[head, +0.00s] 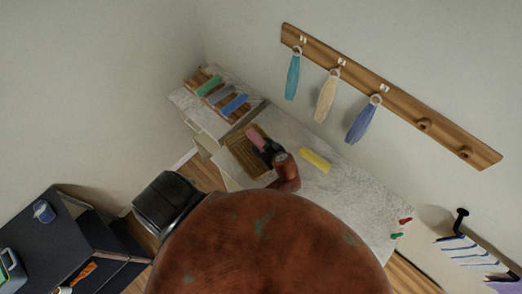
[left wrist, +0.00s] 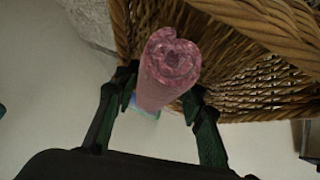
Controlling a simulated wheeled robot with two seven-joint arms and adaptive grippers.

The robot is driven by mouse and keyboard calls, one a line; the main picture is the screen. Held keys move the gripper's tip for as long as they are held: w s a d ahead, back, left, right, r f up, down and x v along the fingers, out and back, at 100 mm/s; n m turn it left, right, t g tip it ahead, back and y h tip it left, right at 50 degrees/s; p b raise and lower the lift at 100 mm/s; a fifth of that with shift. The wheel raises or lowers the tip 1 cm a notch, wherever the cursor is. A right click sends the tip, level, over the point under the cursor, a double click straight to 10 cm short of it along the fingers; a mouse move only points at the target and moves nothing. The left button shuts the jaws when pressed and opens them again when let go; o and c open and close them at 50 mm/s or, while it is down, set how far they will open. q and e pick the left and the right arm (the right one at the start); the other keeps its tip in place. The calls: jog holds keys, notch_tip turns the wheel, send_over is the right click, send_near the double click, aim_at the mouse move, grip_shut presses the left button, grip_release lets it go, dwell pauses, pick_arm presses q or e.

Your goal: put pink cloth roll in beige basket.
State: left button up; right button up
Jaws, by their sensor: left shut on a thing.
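The pink cloth roll (head: 255,138) shows at the tip of my left gripper (head: 270,150) in the head view. In the left wrist view the pink roll (left wrist: 168,66) points its coiled end toward the camera, and my left gripper (left wrist: 160,100) is shut on it with a dark finger on each side. The beige wicker basket (head: 236,156) stands on the table in the head view, and the roll appears over its opening. In the left wrist view the woven basket wall (left wrist: 240,70) is right behind the roll. Whether they touch cannot be told. My right gripper is not in view.
A yellow roll (head: 315,159) lies on the pale table (head: 350,190), right of the basket. Green, grey and blue (head: 234,104) rolls lie on a wooden rack at the back left. Towels hang from a wall rack (head: 400,97). A dark shelf (head: 80,240) stands at lower left.

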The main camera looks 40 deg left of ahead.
pick_arm(q)
notch_tip(320, 180, down, 3)
jog(key=shift+a+b, duration=0.1)
jog(key=shift+b, duration=0.65)
jog(key=shift+r, duration=0.1)
jog(key=shift+s, duration=0.1)
jog(key=shift+f+b, duration=0.4)
jog(key=shift+f, duration=0.25)
jog(key=o, duration=0.9)
jog(key=shift+c, duration=0.2)
